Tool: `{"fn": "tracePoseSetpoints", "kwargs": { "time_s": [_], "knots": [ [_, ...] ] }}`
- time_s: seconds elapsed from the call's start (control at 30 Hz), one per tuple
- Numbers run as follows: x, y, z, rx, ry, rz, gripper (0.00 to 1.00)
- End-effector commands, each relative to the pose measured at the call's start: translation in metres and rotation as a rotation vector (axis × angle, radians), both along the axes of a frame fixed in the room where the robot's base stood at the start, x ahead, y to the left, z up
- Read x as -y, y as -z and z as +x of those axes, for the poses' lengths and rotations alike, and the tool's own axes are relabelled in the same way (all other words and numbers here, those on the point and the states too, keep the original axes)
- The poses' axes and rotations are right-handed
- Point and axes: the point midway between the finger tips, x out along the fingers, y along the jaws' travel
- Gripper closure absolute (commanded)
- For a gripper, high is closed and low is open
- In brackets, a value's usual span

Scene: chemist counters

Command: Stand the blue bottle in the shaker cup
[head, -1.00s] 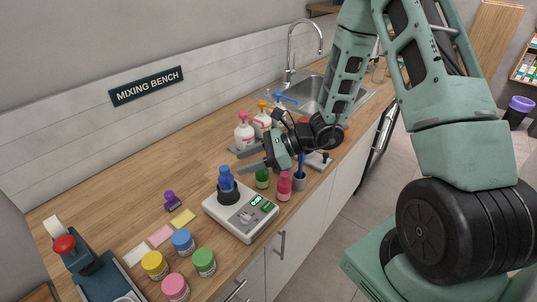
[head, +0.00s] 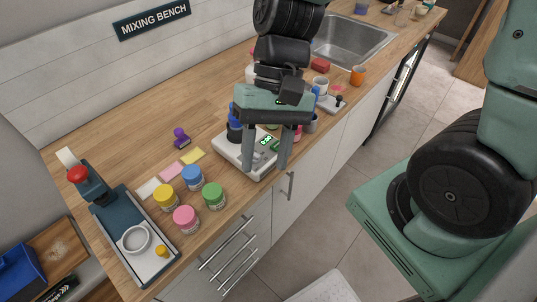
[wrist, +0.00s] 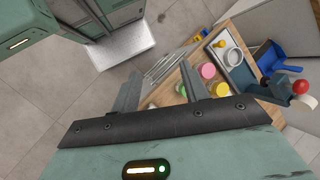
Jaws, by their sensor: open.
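The blue bottle (head: 234,117) is upright in the dark shaker cup (head: 234,134) on the white shaker (head: 229,150) in the head view. Its top is partly covered by my gripper, so I cannot see how deep it sits. My gripper (head: 266,162) is open, fingers pointing down, in front of the shaker near the counter's front edge. Nothing is between the fingers, which hide part of the shaker with its green display. In the wrist view, my gripper (wrist: 158,84) is open and empty above the floor and counter edge. The bottle and cup are not seen there.
Several lidded jars, including a pink one (head: 185,219) and a green one (head: 213,195), stand left of the shaker. A press with a red knob (head: 77,174) and tray is farther left. A sink (head: 353,45) and orange cup (head: 358,75) are right. Bare counter lies behind.

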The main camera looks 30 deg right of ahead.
Motion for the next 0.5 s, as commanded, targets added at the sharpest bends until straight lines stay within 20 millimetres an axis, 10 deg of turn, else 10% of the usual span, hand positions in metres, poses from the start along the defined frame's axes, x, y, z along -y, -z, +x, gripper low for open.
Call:
{"fn": "tracePoseSetpoints", "kwargs": {
  "time_s": [0.2,0.5],
  "knots": [
    [-0.012,-0.018,-0.031,0.371,-0.62,-0.12,0.55],
    [-0.017,-0.026,-0.035,0.5,-0.818,-0.149,0.55]
  ]
}}
